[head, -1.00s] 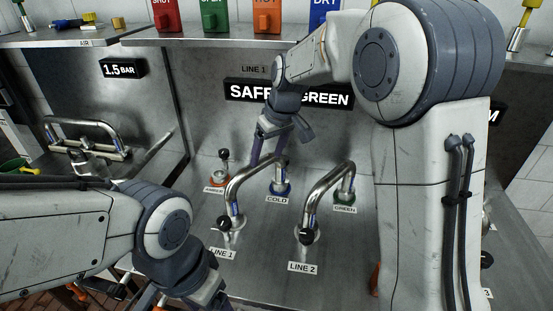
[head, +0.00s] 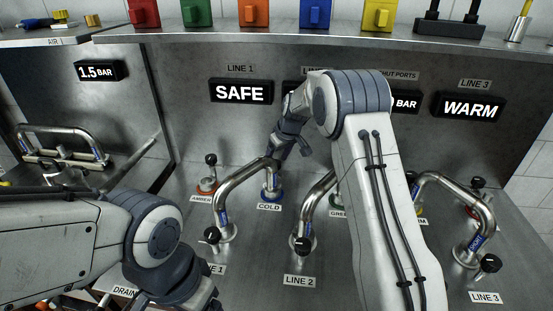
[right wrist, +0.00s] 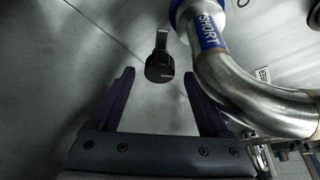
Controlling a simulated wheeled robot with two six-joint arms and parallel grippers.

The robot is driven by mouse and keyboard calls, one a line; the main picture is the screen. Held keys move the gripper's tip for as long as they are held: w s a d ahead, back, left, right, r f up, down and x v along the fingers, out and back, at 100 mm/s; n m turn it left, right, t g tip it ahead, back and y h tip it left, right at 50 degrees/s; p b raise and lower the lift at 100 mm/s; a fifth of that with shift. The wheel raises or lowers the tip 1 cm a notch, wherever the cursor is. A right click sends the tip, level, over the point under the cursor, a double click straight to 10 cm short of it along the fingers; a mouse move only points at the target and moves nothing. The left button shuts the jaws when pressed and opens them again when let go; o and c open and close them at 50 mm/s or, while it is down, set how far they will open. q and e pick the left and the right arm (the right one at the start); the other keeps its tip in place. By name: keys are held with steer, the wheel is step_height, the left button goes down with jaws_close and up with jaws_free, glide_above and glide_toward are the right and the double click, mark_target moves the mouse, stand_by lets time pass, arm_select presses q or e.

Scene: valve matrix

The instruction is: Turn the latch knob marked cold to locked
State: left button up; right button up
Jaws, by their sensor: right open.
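The blue port marked COLD (head: 271,193) sits at the far end of the bent line 1 pipe (head: 235,183), with its label (head: 269,207) in front. The latch knob there is hidden behind my right gripper (head: 283,153) in the head view. In the right wrist view a black knob (right wrist: 160,67) with a short lever shows between the open fingertips of my right gripper (right wrist: 159,76). I see no contact with it. A pipe with a blue SHORT collar (right wrist: 208,30) is close to the right finger. My left arm is at lower left; its fingers are out of frame.
The amber port (head: 207,187) with a black knob is left of cold. The line 2 pipe (head: 318,205) stands to the right, partly behind my right arm. The line 3 pipe (head: 455,205) is farther right. The line 1 sign (head: 240,91) reads SAFE.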

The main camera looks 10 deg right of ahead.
steer(key=shift+w+f, duration=0.15)
steer(key=shift+f, duration=0.3)
steer(key=shift+c, duration=0.3)
jaws_close()
